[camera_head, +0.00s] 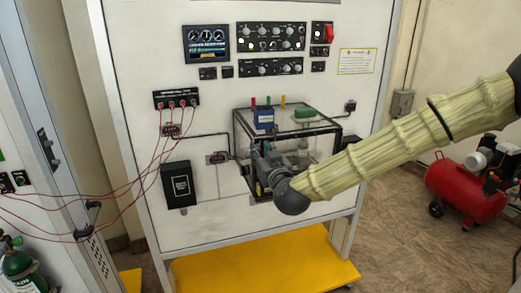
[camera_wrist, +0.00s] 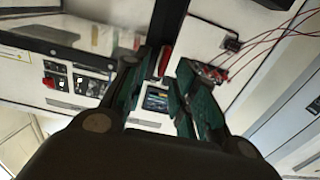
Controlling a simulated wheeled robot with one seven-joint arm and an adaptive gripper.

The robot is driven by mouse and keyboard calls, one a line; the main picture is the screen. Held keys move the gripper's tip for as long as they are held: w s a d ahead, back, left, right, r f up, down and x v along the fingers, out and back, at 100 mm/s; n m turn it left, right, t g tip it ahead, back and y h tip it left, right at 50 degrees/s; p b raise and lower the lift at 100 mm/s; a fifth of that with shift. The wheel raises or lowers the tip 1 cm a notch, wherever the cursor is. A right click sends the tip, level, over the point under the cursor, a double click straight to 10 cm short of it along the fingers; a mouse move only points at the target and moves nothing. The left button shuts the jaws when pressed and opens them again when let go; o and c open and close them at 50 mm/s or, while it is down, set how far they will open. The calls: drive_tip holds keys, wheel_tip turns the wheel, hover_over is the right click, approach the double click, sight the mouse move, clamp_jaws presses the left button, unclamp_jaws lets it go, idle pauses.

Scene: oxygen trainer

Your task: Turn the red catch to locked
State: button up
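The red catch (camera_head: 253,101) stands upright at the left of the top of a clear box (camera_head: 318,128) in the head view. In the wrist view the red catch (camera_wrist: 165,61) shows in the gap between my two fingers, close to the right finger; I cannot tell whether they touch. My gripper (camera_head: 262,166) is at the front of the box in the head view, partly hidden behind my wrist. The wrist view shows its two dark green fingers (camera_wrist: 158,75) apart, with nothing held between them.
A blue block (camera_head: 264,118) and a green piece (camera_head: 305,113) are at the box top. Red cables (camera_head: 130,180) hang at the left. A red compressor (camera_head: 465,190) stands right.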

drive_tip(key=shift+w, duration=0.1)
clamp_jaws()
